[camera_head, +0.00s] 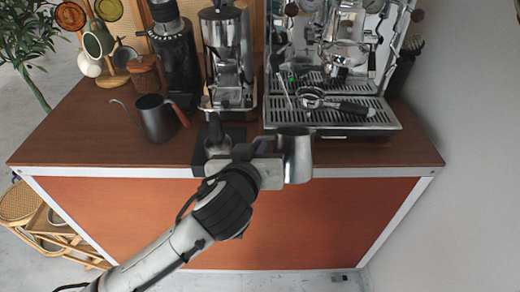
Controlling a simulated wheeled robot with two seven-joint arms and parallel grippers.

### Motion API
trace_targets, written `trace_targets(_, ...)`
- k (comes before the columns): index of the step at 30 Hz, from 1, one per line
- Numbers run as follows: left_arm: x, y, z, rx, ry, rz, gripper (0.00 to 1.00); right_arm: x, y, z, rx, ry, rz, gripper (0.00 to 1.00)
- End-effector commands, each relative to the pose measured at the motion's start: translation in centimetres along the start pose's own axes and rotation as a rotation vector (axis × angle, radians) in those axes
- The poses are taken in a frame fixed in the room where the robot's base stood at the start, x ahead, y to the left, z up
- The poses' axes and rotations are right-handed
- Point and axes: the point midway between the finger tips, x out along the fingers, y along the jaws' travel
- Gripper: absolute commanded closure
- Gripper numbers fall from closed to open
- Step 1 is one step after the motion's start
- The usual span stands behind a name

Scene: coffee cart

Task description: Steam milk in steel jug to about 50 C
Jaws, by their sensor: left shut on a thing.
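A steel jug (297,158) is held upright in my left gripper (278,160), in front of the counter's front edge. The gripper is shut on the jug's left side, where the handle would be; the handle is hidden. What is inside the jug cannot be made out. The espresso machine (345,45) stands behind it at the back right of the counter. A thin metal wand (285,92) hangs at the machine's left side, above the drip tray (375,122). My right gripper is not in view.
A portafilter (335,104) with a black handle lies on the drip tray. A dark gooseneck kettle (155,118), a black grinder (175,60) and a silver grinder (227,60) stand to the left. A tamper (215,135) stands behind my left wrist. The wooden counter (90,135) is clear at front left.

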Motion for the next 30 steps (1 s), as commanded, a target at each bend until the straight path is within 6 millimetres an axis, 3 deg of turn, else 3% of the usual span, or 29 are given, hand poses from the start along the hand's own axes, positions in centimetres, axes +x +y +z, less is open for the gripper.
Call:
trace_targets(7, 1.6, -0.4, -0.4, -0.002, 0.003, 0.0, 1.0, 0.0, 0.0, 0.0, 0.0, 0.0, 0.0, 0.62)
trace_targets(30, 3.6, -0.4, -5.5, -0.002, 0.003, 0.0, 1.0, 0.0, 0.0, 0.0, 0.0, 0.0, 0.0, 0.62)
